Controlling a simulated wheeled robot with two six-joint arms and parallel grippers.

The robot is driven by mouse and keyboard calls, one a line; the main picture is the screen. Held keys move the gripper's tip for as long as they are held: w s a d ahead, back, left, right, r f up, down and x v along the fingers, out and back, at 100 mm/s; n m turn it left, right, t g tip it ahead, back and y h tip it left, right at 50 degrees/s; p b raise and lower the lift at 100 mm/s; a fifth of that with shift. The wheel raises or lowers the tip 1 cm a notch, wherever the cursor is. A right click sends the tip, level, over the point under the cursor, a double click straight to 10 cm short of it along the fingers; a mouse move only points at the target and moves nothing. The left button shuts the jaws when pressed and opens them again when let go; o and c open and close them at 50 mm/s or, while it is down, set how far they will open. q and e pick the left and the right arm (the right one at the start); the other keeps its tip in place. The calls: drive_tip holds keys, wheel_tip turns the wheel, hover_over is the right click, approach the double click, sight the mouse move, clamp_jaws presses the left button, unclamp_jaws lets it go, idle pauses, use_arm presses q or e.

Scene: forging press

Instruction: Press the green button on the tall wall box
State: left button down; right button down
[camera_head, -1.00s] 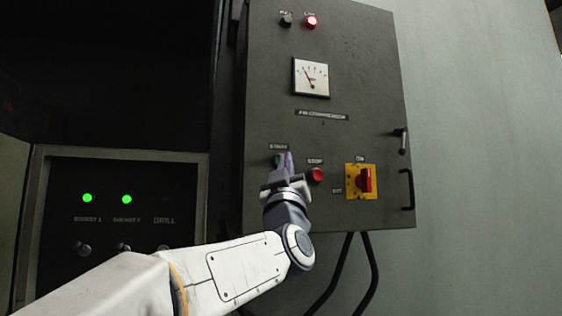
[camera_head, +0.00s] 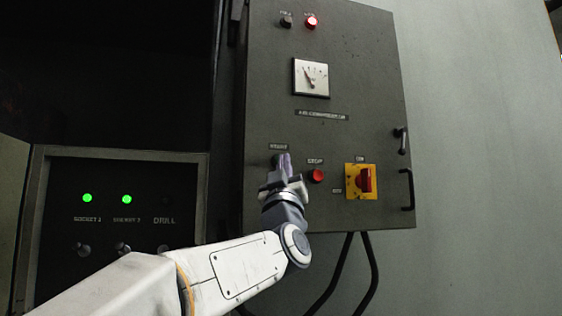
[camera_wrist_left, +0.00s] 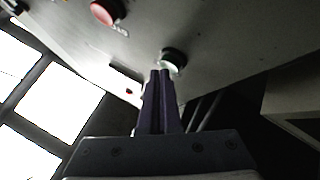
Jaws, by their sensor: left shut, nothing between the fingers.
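The tall grey wall box (camera_head: 340,130) hangs in the middle of the head view. My left gripper (camera_head: 283,162) is shut and empty, its purple fingertips in front of the start button's place under the small label at the box's lower left. The fingers hide most of that button in the head view. In the left wrist view, the button (camera_wrist_left: 173,58) shows as a pale greenish cap in a dark ring, just beyond the shut fingertips (camera_wrist_left: 161,73). They overlap its edge in the picture; I cannot tell whether they touch it. My right gripper is not in view.
A red stop button (camera_head: 316,175) sits close right of my gripper, then a red rotary switch on a yellow plate (camera_head: 361,182). A red lamp (camera_head: 312,21) glows above a dial gauge (camera_head: 311,77). A socket panel (camera_head: 125,205) with two green lamps stands lower left.

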use_arm(q)
drive_tip(key=shift+w+a, duration=0.1)
drive_tip(key=shift+w, duration=0.15)
drive_tip(key=shift+s, duration=0.1)
idle(0.4)
drive_tip(key=shift+s+d+b, duration=0.25)
drive_tip(key=shift+s+b, duration=0.15)
drive_tip(key=shift+s, duration=0.3)
drive_tip(key=s, duration=0.1)
drive_tip(key=s+d+b, duration=0.1)
drive_tip(key=s, duration=0.2)
drive_tip(key=shift+s+d+b, duration=0.3)
drive_tip(key=shift+s, duration=0.1)
idle(0.6)
